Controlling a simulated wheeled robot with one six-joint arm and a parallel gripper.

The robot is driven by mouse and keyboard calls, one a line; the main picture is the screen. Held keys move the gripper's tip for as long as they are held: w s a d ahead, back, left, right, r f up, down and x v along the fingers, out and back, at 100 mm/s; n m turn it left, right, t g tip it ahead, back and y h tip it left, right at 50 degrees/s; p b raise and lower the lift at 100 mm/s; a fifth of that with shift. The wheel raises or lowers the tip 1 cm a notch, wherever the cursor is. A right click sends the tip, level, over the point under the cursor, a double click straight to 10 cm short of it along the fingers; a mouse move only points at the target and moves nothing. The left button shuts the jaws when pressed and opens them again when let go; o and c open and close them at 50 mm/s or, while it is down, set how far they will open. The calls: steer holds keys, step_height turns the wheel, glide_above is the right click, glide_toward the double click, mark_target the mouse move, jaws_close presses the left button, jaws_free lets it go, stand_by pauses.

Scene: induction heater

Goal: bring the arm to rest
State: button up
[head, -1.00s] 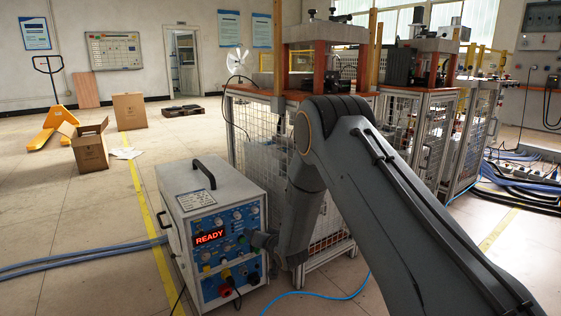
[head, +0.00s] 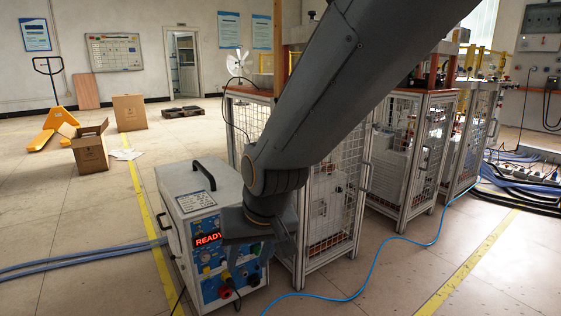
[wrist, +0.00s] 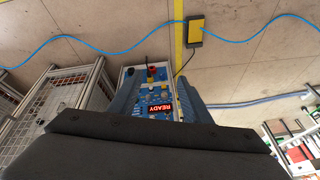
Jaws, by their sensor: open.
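My gripper (head: 258,228) hangs in front of the induction heater (head: 185,182) in the head view and covers part of its blue panel. The arm comes down to it from the upper right. In the wrist view the fingers of my gripper (wrist: 157,90) are apart, with nothing held between them. The heater's panel (wrist: 155,92) shows behind the gap, with a red READY display (wrist: 160,108). In the head view, the end of that word is hidden by my gripper. Whether the gripper touches the heater I cannot tell.
Wire-mesh machine cages (head: 338,190) stand right of the heater, partly behind my arm. A blue hose (head: 400,238) crosses the floor. A yellow-and-black device (wrist: 195,30) lies on the floor in the wrist view. Open floor lies at left, with cardboard boxes (head: 90,152) and a yellow pallet truck (head: 55,125).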

steer(key=s+d+r+n+g, duration=0.1)
steer(key=s+d+g, duration=0.15)
steer(key=s, duration=0.65)
steer(key=s+d+r+n+g, duration=0.1)
steer(key=s+d+r, duration=0.15)
steer(key=s, duration=0.75)
steer(key=d+r+m+h+p, duration=0.1)
steer(key=d+r+m+p, duration=0.2)
steer(key=d+r+p, duration=0.7)
steer(key=d+r+m+h+p, duration=0.1)
steer(key=d+r+p, duration=0.9)
steer(key=p, duration=1.5)
step_height(320, 180, up, 6)
steer(key=shift+d+f+m+h+p, duration=0.15)
steer(key=shift+d+m+h+p, duration=0.2)
steer(key=shift+m, duration=0.55)
